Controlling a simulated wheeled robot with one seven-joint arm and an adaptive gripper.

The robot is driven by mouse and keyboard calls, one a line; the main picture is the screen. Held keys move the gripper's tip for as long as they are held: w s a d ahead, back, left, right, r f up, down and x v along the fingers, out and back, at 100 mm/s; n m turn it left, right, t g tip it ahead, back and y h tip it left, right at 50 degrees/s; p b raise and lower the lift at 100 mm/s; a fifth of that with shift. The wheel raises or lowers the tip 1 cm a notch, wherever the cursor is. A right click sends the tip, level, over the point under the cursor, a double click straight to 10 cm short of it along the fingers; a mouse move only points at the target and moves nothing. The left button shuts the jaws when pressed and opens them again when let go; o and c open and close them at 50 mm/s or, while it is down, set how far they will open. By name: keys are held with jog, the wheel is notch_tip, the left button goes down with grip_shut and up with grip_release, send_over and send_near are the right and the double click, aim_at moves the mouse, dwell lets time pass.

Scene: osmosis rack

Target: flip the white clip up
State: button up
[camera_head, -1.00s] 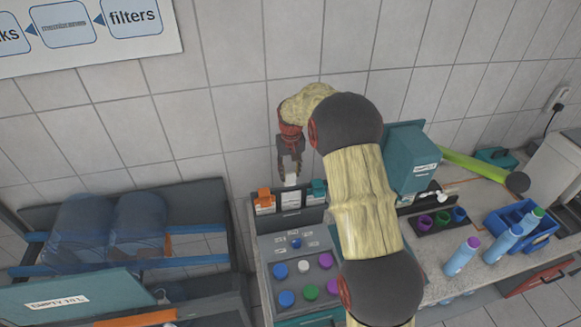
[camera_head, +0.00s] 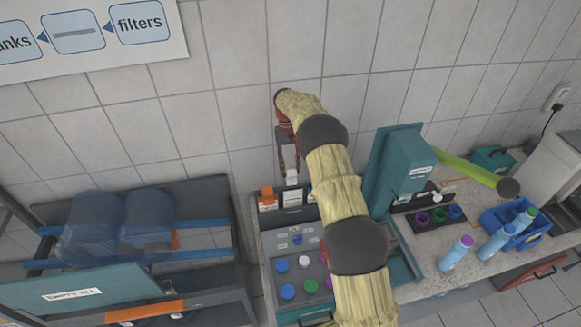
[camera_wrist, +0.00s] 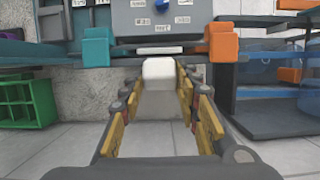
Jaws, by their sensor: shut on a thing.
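The white clip (camera_head: 291,177) is at the back edge of the grey panel, beside the orange clip (camera_head: 267,196). My gripper (camera_head: 289,160) reaches it from above and behind. In the wrist view, my gripper (camera_wrist: 160,76) has its fingertips on both sides of the white clip (camera_wrist: 159,69) and is shut on it. There the teal clip (camera_wrist: 97,46) is on the left and the orange clip (camera_wrist: 221,42) on the right. The white clip stands out closer to the wrist camera than the edge behind it. My arm hides the teal clip in the head view.
The panel (camera_head: 277,240) holds several coloured round caps. A teal dispenser (camera_head: 407,165) stands right of my arm. A blue crate (camera_head: 527,232) and bottles are on the right counter. A rack with clear tanks (camera_head: 93,220) is at left. The tiled wall is close behind.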

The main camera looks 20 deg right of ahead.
dwell(0.4)
jog(key=o, duration=1.2)
jog(key=shift+c, duration=0.2)
jog(key=shift+w, duration=0.1)
jog(key=v, duration=1.2)
jog(key=shift+d, duration=0.1)
